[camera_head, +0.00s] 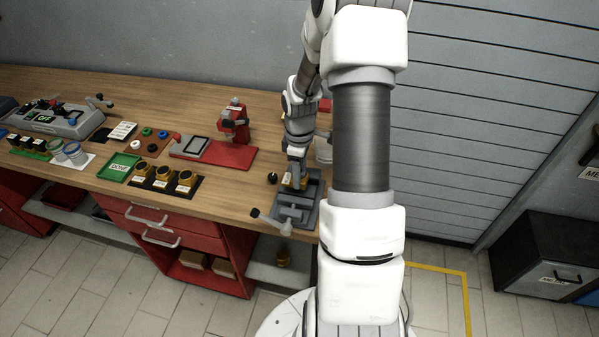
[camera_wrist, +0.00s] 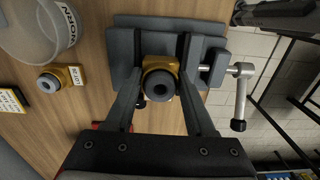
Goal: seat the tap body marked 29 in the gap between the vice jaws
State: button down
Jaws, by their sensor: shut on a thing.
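My gripper (camera_wrist: 161,75) is shut on a brass tap body (camera_wrist: 155,64) with a dark round end facing the wrist camera. No mark on it is readable. In the wrist view the held tap body is over the grey vice (camera_wrist: 208,43), in line with its middle. I cannot tell whether it is down in the gap or still above it, as the fingers and body cover that part. In the head view my gripper (camera_head: 294,180) is at the far part of the vice (camera_head: 293,214), near the bench's right end. The vice handle (camera_wrist: 240,95) hangs off the right side.
Another brass tap body (camera_wrist: 53,80) with a tag stands beside a clear labelled cup (camera_wrist: 38,35). A black holder with several tap bodies (camera_head: 163,178), a green tray (camera_head: 119,167) and a red stand (camera_head: 232,150) are left of the vice. Bare wood lies between.

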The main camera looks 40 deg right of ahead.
jog(key=shift+f, duration=0.15)
jog(key=shift+f+b, duration=0.35)
jog(key=shift+f, duration=0.05)
dwell(0.5)
jog(key=shift+f+b, duration=0.6)
jog(key=shift+f, duration=0.15)
jog(key=shift+s, duration=0.1)
